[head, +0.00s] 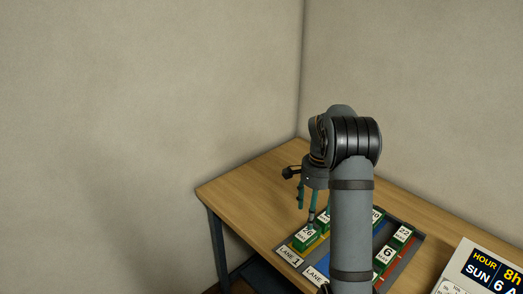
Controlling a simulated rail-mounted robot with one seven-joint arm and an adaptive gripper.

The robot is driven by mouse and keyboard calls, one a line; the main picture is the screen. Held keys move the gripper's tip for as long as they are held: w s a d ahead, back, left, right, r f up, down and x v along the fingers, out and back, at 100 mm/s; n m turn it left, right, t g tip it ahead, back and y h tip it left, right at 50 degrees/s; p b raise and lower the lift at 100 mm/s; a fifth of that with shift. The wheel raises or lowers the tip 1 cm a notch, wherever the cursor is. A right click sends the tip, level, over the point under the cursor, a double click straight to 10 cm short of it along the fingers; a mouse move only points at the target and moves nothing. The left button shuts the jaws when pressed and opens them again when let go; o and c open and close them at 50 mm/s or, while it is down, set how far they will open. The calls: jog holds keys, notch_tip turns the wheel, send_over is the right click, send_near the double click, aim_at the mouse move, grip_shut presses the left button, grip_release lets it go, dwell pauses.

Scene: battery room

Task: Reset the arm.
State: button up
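My arm (352,215) rises in front of the table and bends over at the top, with my gripper (307,216) pointing down. Its teal fingers stand apart with a gap between them, so it looks open and empty. The fingertips are just above or beside a green block labelled 26 (305,237) in the lane marked LANE 1 (289,257). I cannot tell whether they touch it.
A grey tray (412,246) with coloured lanes lies on the wooden table (250,190). Green blocks labelled 22 (403,236) and 6 (387,256) stand at its right; my arm hides the middle. A display panel (490,270) stands lower right. Walls close the back; the table's left is clear.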

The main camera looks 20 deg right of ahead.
aim_at(310, 234)
notch_tip(310, 234, down, 12)
jog(key=shift+r+p, duration=0.15)
jog(key=shift+p, duration=0.2)
notch_tip(310, 234, up, 3)
jog(key=shift+r+b, duration=0.2)
jog(key=shift+b, duration=0.2)
jog(key=shift+r, duration=0.1)
